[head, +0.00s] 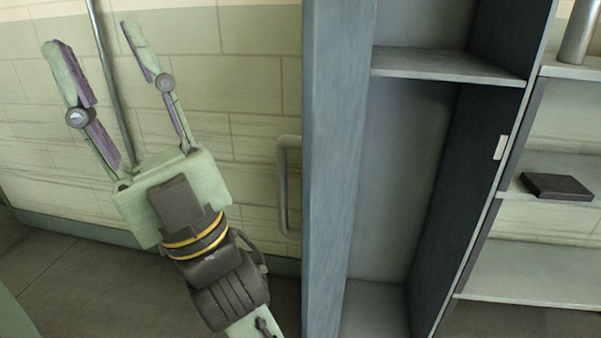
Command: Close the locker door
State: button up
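The grey-blue locker (425,66) stands right of the middle with its inside exposed, showing one upper shelf and a dark right wall. Its door (335,170) appears as a tall panel on the locker's left side and stands open. A grey bar handle (283,185) sticks out from the door's left side. My gripper (92,42) is at the upper left, left of the handle and apart from it. Its two fingers are spread wide, pointing up and away, with nothing between them. The door's top and bottom are out of frame.
A shelf unit (520,272) stands right of the locker, with a dark flat box (557,187) and a metal cylinder (578,32) on it. A thin metal pole (101,50) rises behind my gripper, before a tiled wall (255,75). Floor (75,270) at lower left is clear.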

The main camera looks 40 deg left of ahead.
aim_at(337, 35)
jog(key=i+j, duration=0.1)
jog(key=j, duration=0.5)
jog(key=j+z, duration=0.15)
jog(key=j, duration=0.45)
jog(key=i+j, duration=0.25)
jog(key=j, duration=0.15)
jog(key=k+j+z, duration=0.1)
jog(key=k, duration=0.3)
jog(key=k+j+z, duration=0.1)
jog(key=k, duration=0.3)
